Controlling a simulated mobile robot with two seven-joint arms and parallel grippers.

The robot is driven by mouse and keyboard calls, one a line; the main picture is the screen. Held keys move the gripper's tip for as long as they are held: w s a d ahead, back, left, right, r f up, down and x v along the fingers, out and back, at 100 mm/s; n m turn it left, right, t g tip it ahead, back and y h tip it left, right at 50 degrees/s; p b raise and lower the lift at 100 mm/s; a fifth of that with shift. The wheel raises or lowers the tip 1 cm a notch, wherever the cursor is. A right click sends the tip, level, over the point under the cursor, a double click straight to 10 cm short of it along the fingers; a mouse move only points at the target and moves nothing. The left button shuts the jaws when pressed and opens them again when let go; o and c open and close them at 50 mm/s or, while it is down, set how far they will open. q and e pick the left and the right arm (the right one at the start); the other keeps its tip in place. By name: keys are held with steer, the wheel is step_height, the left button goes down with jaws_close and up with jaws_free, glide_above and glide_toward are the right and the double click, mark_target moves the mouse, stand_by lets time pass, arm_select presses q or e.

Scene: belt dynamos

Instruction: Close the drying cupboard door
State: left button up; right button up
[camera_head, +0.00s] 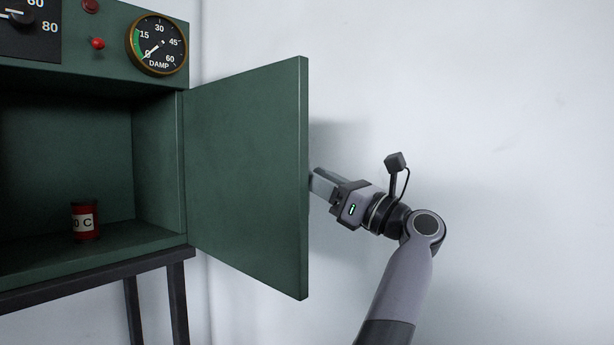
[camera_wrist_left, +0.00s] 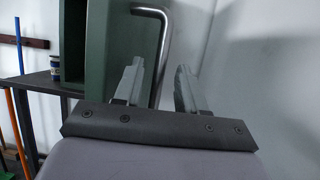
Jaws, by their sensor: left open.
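The green drying cupboard (camera_head: 158,160) stands at the left of the head view. Its door (camera_head: 245,175) is swung wide open to the right, with the inside face showing. My left gripper (camera_head: 317,182) is just beyond the door's free edge, on its outer side, its fingertips partly hidden by the door. In the left wrist view my left gripper (camera_wrist_left: 158,85) is open. A bent metal handle (camera_wrist_left: 163,45) on the green door (camera_wrist_left: 112,45) runs down between the fingers, nearer the left one. I cannot tell whether they touch. My right gripper is not in view.
A red can (camera_head: 85,220) stands inside the cupboard. A round damp gauge (camera_head: 157,45) and a red knob (camera_head: 97,43) are above the opening. A dark stand (camera_head: 177,300) carries the cupboard. A pale wall (camera_head: 480,80) is behind my arm.

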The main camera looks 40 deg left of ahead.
arm_select(q)
steer(key=shift+x, duration=1.6)
jaws_close()
